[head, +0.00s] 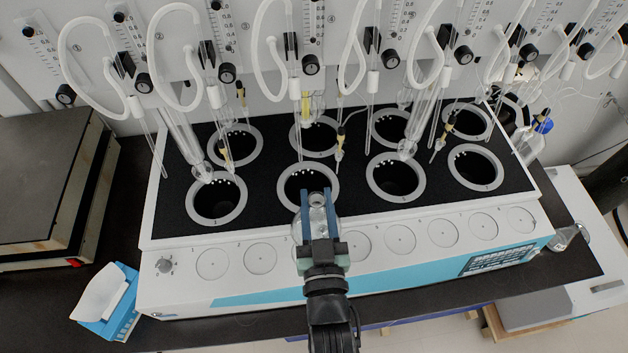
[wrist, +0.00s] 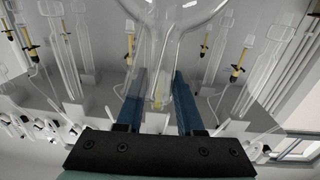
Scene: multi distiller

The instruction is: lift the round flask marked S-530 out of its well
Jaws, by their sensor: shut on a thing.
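A clear round glass flask (head: 317,222) is between the two blue fingers of my gripper (head: 317,200). In the wrist view, the gripper (wrist: 159,88) is shut on the neck of the flask (wrist: 178,12), whose round bulb reaches past the top of the picture. In the head view, the flask overlaps the front edge of a front-row well (head: 281,188) and the white front panel. It looks raised out of the well, but its exact height is hard to tell. I cannot read a mark on it.
The white distiller (head: 190,292) has several ringed wells in a black top. Glass tubes and white hoses (head: 270,55) hang close behind. A blue-and-white box (head: 107,300) lies at left, and a small glass flask (head: 568,236) at right.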

